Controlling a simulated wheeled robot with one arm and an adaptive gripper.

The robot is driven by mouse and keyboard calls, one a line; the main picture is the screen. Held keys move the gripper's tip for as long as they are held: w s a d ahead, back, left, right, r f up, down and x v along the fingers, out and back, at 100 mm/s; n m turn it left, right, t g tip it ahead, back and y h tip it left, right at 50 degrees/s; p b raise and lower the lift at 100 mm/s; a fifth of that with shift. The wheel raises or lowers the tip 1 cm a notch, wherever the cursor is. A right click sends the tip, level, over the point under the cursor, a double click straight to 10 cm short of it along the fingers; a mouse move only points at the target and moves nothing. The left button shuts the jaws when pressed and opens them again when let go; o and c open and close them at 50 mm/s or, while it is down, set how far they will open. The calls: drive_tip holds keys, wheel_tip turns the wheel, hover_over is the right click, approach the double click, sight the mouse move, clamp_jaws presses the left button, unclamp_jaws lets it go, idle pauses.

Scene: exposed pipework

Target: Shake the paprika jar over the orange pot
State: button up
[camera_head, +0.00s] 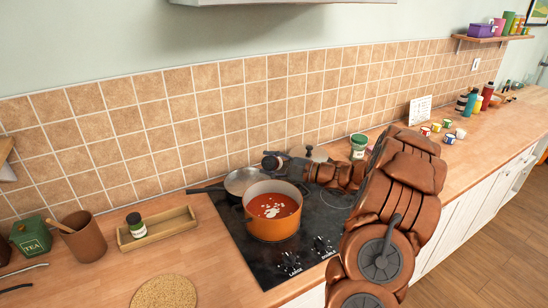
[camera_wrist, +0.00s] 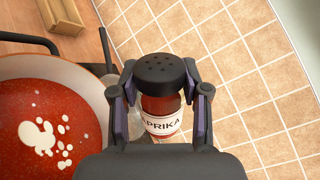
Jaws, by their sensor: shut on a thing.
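The paprika jar (camera_wrist: 162,108) has a black perforated cap, red contents and a white label reading PAPRIKA. My gripper (camera_wrist: 158,85) is shut on it near the cap in the wrist view. In the head view my gripper (camera_head: 284,163) is small and partly blurred with the jar, behind and to the right of the pot. The orange pot (camera_head: 276,230) stands on the black hob and holds red soup with white blobs. Its soup and rim (camera_wrist: 95,72) fill the left of the wrist view, with the jar beside the rim.
A grey pan (camera_head: 240,178) sits behind the pot. A green-lidded jar (camera_head: 358,147) stands behind my arm. The tiled wall (camera_head: 150,110) is close behind.

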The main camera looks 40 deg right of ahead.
drive_tip(key=shift+s+d+f+n+g+y, duration=0.15)
drive_tip(key=shift+s+n+y, duration=0.05)
drive_tip(key=shift+s+n, duration=0.15)
drive_tip(key=shift+s+d+f+n+g+y, duration=0.1)
drive_tip(key=shift+s+n+g+y, duration=0.1)
drive_tip(key=shift+s+n, duration=0.15)
drive_tip(key=shift+f+n, duration=0.2)
drive_tip(key=shift+n, duration=0.3)
drive_tip(key=shift+w+f+n+b, duration=0.1)
drive_tip(key=shift+f+n+b, duration=0.2)
drive_tip(key=shift+b, duration=0.25)
drive_tip(key=n+b, duration=0.2)
drive_tip(key=b, duration=0.1)
drive_tip(key=f+n+b, duration=0.1)
drive_tip(key=n+b, duration=0.1)
drive_tip(key=b, duration=0.1)
drive_tip(key=shift+n, duration=0.3)
drive_tip(key=n+b, duration=0.2)
drive_tip(key=b, duration=0.1)
drive_tip(key=f+n+b, duration=0.1)
drive_tip(key=n+b, duration=0.2)
drive_tip(key=shift+r+n, duration=0.1)
drive_tip(key=shift+n, duration=0.2)
